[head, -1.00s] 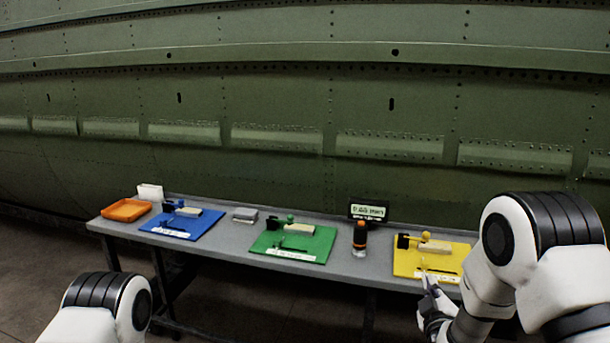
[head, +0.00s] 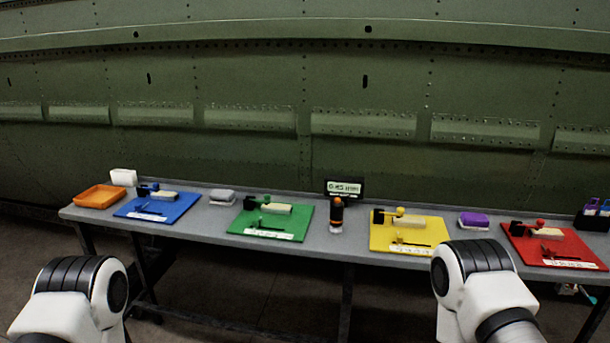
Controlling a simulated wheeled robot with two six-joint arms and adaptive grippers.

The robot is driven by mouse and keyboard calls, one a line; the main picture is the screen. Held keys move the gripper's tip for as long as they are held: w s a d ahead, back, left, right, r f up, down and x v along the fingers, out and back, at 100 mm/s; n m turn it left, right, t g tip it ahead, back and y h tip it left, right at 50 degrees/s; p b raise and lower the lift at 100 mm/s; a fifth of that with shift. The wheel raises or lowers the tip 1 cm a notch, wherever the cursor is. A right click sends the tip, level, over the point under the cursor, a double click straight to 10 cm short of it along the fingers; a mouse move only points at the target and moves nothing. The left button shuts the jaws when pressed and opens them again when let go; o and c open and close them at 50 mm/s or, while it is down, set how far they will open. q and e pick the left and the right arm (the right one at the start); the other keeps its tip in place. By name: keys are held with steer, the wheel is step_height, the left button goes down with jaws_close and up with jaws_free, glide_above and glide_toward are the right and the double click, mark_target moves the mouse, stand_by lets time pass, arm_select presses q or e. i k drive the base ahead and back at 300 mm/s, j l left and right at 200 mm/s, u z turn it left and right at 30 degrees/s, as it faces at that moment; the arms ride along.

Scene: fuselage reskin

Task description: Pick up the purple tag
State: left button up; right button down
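A dark holder (head: 593,221) stands at the far right end of the table, cut by the picture edge. Narrow upright pieces stick out of it. One looks blue-purple (head: 591,206), but it is too small to tell whether it is a tag. A purple-topped block (head: 473,219) lies on the table between the yellow and red mats. Both my arms show at the bottom of the head view, but neither gripper can be made out.
The grey table (head: 340,251) carries blue (head: 127,209), green (head: 243,221), yellow (head: 380,240) and red (head: 525,247) mats with small parts. An orange tray (head: 100,197), grey block (head: 222,197), orange-topped cylinder (head: 337,214) and display (head: 344,188) also stand there. A green fuselage wall rises behind.

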mark_target(589, 210)
steer(key=z, duration=1.65)
steer(key=i+l, duration=0.2)
steer(key=i+l+u, duration=0.1)
steer(key=l, duration=0.35)
steer(key=i, duration=0.1)
